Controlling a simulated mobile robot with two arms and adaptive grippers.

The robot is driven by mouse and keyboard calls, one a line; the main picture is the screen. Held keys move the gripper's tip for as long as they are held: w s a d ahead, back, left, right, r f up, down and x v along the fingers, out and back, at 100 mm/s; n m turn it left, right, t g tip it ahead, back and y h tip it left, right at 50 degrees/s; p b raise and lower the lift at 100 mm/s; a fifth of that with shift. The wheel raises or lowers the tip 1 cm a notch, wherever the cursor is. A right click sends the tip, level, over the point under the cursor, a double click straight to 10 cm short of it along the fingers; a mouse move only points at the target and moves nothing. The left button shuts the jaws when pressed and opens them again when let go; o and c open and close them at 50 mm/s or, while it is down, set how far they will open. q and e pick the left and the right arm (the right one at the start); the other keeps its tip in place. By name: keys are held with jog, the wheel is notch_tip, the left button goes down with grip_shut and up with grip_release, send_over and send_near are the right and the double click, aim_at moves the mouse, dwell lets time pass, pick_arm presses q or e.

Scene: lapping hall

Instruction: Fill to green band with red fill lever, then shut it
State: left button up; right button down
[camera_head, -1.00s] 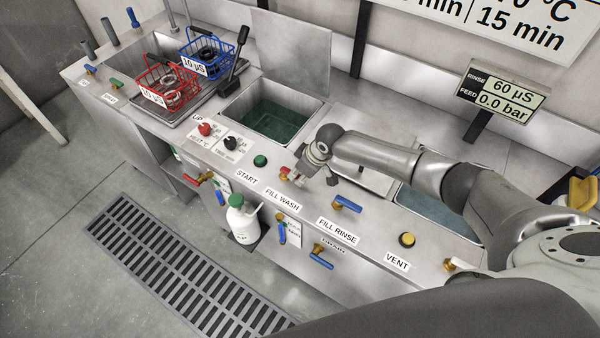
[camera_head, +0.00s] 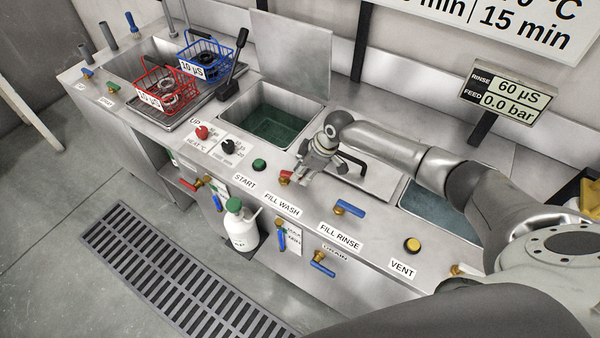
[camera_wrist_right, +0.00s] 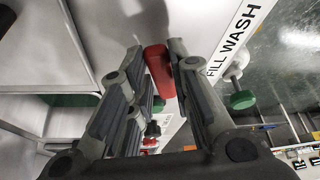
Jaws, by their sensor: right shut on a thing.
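The red fill lever (camera_head: 285,177) sits on the counter's front edge above the FILL WASH label (camera_head: 281,203). My right gripper (camera_head: 302,176) is at the lever, and its fingers hide part of it. In the right wrist view the red lever (camera_wrist_right: 158,70) lies between the two fingers (camera_wrist_right: 157,62), and the gripper is shut on it. The wash tank (camera_head: 268,124) behind it holds dark green liquid; I cannot make out a green band or the exact level. My left gripper is not in view.
A blue FILL RINSE lever (camera_head: 349,208) and a yellow VENT button (camera_head: 412,245) are to the right. A green START button (camera_head: 259,165) and red and black knobs are to the left. Red (camera_head: 165,88) and blue (camera_head: 203,58) baskets stand at the back left. A display (camera_head: 507,94) reads 60 µS, 0.0 bar.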

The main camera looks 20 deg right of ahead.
jog(key=c, duration=1.3)
grip_release()
jog(key=v, duration=1.2)
jog(key=shift+w, duration=0.1)
